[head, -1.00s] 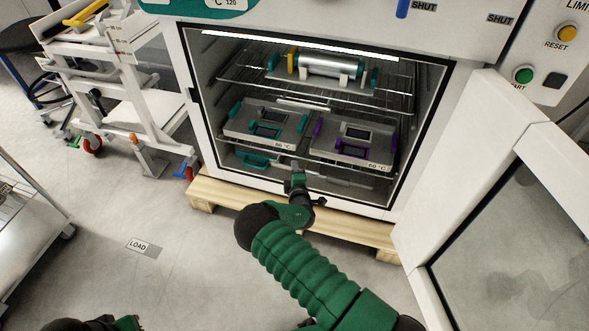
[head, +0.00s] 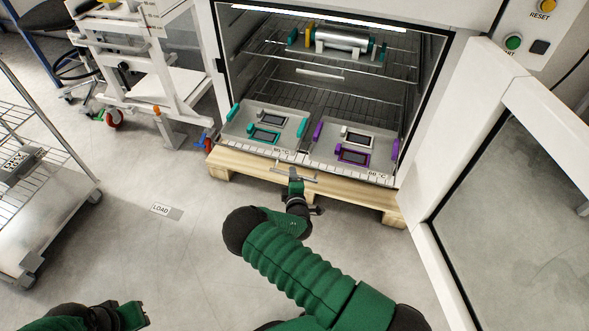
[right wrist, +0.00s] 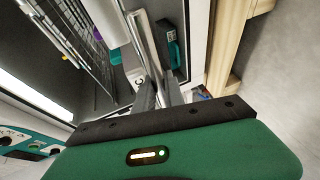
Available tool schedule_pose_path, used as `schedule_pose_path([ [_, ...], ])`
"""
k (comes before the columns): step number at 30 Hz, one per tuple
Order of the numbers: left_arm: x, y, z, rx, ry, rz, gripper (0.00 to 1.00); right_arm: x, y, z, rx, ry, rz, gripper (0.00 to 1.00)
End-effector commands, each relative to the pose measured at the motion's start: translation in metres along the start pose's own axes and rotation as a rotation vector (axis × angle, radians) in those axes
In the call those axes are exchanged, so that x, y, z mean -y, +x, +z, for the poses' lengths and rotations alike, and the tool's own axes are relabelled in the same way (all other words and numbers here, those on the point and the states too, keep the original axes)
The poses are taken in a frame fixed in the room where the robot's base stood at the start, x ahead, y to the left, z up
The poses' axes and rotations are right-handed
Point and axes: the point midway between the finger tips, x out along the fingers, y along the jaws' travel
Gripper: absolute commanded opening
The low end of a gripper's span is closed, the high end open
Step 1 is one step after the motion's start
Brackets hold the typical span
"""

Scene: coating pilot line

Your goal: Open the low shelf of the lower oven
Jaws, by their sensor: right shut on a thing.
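The low shelf (head: 318,98) of the lower oven is a wire rack, pulled forward so that its front stands out past the oven opening. It carries a tray with teal handles (head: 234,134) on the left and a tray with purple handles (head: 330,166) on the right. My right gripper (head: 295,176) is shut on the shelf's front handle (head: 311,178), a thin metal bar; the bar also shows between the fingers in the right wrist view (right wrist: 146,48). My left gripper (head: 133,315) is at the bottom left, away from the oven; its jaw state is unclear.
The oven door (head: 490,165) stands open at the right. An upper rack (head: 275,49) inside holds a metal cylinder (head: 342,39). A wooden pallet (head: 235,174) lies under the oven. A white cart (head: 165,85) and a wire trolley (head: 50,210) stand left. Floor in front is clear.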

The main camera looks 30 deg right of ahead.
Motion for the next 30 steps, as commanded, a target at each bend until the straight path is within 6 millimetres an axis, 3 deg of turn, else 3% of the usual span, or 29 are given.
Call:
schedule_pose_path([
  [14,0.0001,-0.0011,-0.0002,0.000,0.000,0.000,0.23,0.0069,-0.0074,0.0043,0.015,-0.004,-0.012,0.00],
  [15,0.0001,-0.0011,-0.0002,0.000,0.000,0.000,0.23,0.0068,-0.0073,0.0043,0.015,-0.004,-0.012,0.15],
  [20,0.0001,-0.0012,-0.0002,0.000,0.000,0.000,0.23,0.0054,-0.0070,0.0025,0.011,-0.003,-0.008,0.36],
  [30,0.0001,-0.0017,-0.0003,0.000,0.000,0.000,0.23,0.0023,-0.0066,-0.0005,0.006,-0.002,-0.003,0.36],
])
